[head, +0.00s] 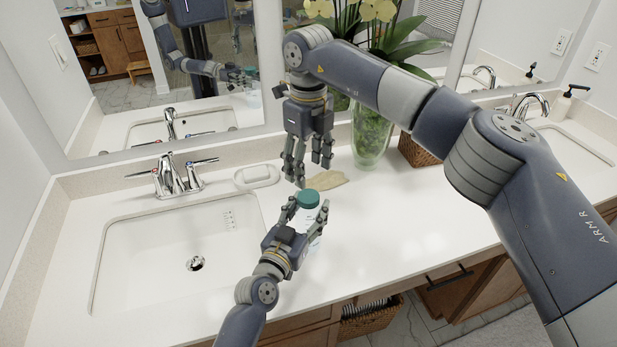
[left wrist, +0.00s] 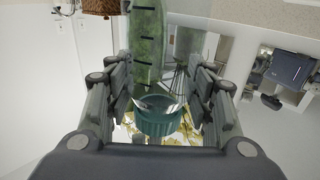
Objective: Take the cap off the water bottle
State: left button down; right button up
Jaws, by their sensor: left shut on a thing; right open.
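The water bottle (head: 311,222) stands on the white counter near the front edge, with its teal cap (head: 309,198) on top. My left gripper (head: 308,211) is shut on the bottle, its fingers on either side of the upper body below the cap. The ridged teal cap (left wrist: 158,120) also shows between the fingers in the left wrist view; the lower bottle is hidden there. My right gripper (head: 311,172) is open and empty, pointing down just above and behind the cap. I cannot tell whether its fingertips touch the cap.
A sink (head: 150,262) lies to the left, with a faucet (head: 174,177) behind it. A soap dish (head: 257,176), a tan flat item (head: 328,180), a green glass vase (head: 372,140) with flowers and a wicker basket (head: 418,151) stand behind. The counter to the right is clear.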

aim_at(309, 196)
jog(key=m, duration=0.4)
jog(key=shift+m, duration=0.4)
jog(key=m, duration=1.3)
jog(key=shift+m, duration=0.4)
jog(key=m, duration=0.9)
jog(key=shift+m, duration=0.3)
jog(key=shift+f, duration=0.5)
notch_tip(309, 196, down, 7)
